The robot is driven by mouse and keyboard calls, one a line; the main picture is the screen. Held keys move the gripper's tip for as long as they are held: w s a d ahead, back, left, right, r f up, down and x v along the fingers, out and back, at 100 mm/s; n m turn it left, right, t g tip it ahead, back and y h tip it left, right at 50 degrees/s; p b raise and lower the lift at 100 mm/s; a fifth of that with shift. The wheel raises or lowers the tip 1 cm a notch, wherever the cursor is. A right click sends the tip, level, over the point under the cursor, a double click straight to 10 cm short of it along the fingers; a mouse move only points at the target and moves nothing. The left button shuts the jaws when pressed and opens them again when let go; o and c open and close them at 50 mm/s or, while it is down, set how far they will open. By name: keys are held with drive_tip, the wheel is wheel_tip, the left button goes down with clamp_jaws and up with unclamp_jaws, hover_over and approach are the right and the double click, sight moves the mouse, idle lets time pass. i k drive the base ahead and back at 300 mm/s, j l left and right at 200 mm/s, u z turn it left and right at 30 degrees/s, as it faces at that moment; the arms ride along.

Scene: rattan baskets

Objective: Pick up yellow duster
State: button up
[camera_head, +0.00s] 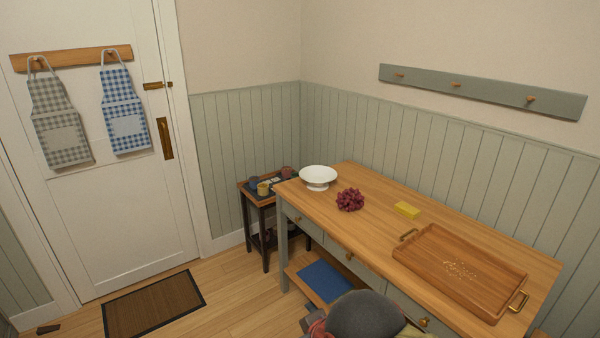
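A small yellow block-shaped thing, which looks like the yellow duster (407,210), lies flat on the wooden table (335,188). It is on the far half of the top, near the panelled wall, between a dark red bunch and a wooden tray. Nothing covers it and nothing touches it. My gripper's fingers do not show in the head view. A dark grey rounded part, probably of my own arm, shows at the bottom edge, well below and apart from the duster.
The wooden tray (419,255) with brass handles fills the right of the table. The red bunch (350,200) and a white footed bowl (318,174) stand to the left. A small dark side table (254,195) holds several cups. A brown mat (155,306) lies by the door.

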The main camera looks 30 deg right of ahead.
sight(409, 211)
drive_tip(key=i+z, duration=0.25)
drive_tip(key=i, duration=0.3)
drive_tip(key=i+z, duration=0.25)
drive_tip(key=i, duration=0.25)
drive_tip(key=i+j+z, duration=0.25)
drive_tip(key=i, duration=0.25)
drive_tip(key=i+l+z, duration=0.1)
drive_tip(key=z, duration=0.3)
drive_tip(key=i+z, duration=0.5)
drive_tip(key=z, duration=0.3)
drive_tip(key=i+j+z, duration=0.15)
drive_tip(key=z, duration=0.3)
drive_tip(key=i+j+z, duration=0.15)
drive_tip(key=z, duration=0.25)
